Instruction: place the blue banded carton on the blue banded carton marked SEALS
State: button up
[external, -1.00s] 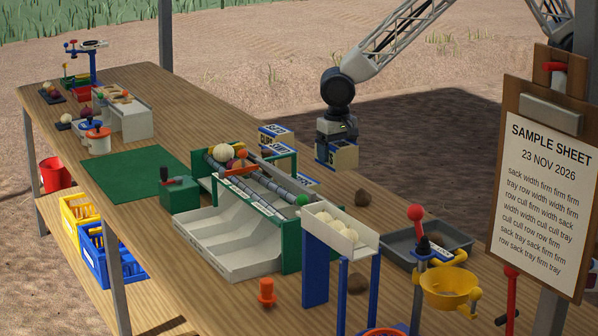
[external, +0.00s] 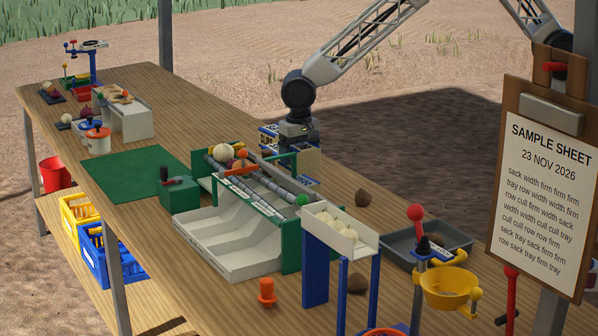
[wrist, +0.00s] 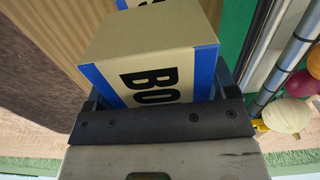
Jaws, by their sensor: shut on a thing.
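My gripper (external: 298,145) is shut on a tan carton (external: 309,163) with blue bands, behind the green-framed roller rack. The wrist view shows this carton (wrist: 150,60) between the jaws, with black letters starting "BO" on its near face. Other blue banded cartons (external: 268,135) stand just left of my gripper, partly hidden by it. In the wrist view, part of another lettered carton (wrist: 135,3) shows beyond the held one. I cannot read SEALS on any carton, and cannot tell whether the held carton touches those beside or below it.
The roller rack (external: 262,188) with vegetables and a green frame stands close in front of my gripper. A pale chute tray (external: 225,240), a stand with white onions (external: 338,228) and a grey tray (external: 400,252) are nearer. Brown lumps (external: 363,197) lie to the right.

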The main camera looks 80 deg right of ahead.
jog(key=shift+f, duration=1.75)
jog(key=shift+f, duration=0.15)
jog(key=o, duration=1)
notch_tip(320, 180, up, 12)
jog(key=shift+r, duration=0.2)
